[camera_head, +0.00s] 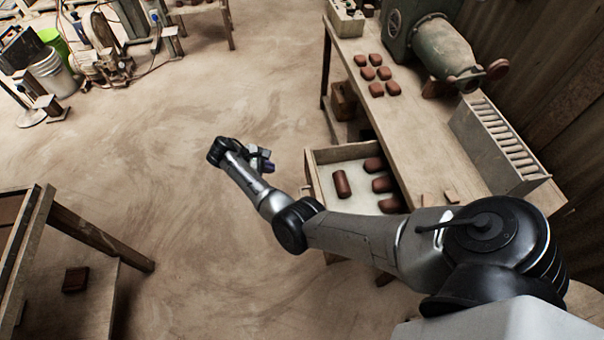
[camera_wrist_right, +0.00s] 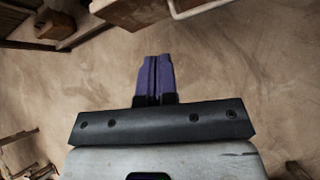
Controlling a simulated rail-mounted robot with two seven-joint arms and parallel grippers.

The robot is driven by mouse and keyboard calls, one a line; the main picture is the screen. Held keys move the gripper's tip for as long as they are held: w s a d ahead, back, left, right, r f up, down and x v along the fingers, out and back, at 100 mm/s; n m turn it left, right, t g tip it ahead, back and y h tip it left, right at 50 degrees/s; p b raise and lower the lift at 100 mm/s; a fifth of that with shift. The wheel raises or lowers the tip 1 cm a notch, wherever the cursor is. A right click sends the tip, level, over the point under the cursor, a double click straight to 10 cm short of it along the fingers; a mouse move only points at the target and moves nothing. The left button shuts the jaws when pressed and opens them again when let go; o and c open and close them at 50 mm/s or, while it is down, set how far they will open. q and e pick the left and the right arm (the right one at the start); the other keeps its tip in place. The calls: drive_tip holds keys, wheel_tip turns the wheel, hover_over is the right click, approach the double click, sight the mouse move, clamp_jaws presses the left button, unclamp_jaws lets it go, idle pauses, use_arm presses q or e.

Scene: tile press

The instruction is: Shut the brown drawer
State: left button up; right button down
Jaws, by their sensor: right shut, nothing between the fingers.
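The brown drawer (camera_head: 313,178) stands pulled out from under the workbench at the right in the head view. Several reddish-brown clay pieces lie on its pale floor, one of them a cylinder (camera_head: 341,184). My right arm crosses over its near side and hides part of it. My right gripper (camera_head: 268,160) is left of the drawer's front, apart from it, over the open floor. In the right wrist view its purple fingers (camera_wrist_right: 154,78) are together with nothing between them. A wooden edge, perhaps the drawer, shows at the top there. My left gripper is not in view.
The workbench (camera_head: 433,150) carries several brown tiles (camera_head: 376,73), a green machine (camera_head: 440,48) and a slotted metal rack (camera_head: 498,140). A wooden table (camera_head: 30,240) stands at the lower left. The floor between is clear. Buckets (camera_head: 52,72) and equipment stand at the far left.

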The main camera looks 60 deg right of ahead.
drive_tip(key=n, duration=0.2)
drive_tip(key=b, duration=0.3)
approach(310, 176)
drive_tip(key=a+x, duration=0.1)
drive_tip(key=x, duration=0.4)
drive_tip(key=shift+s+d+f, duration=0.1)
drive_tip(key=shift+s+d, duration=0.5)
drive_tip(key=shift+s, duration=0.05)
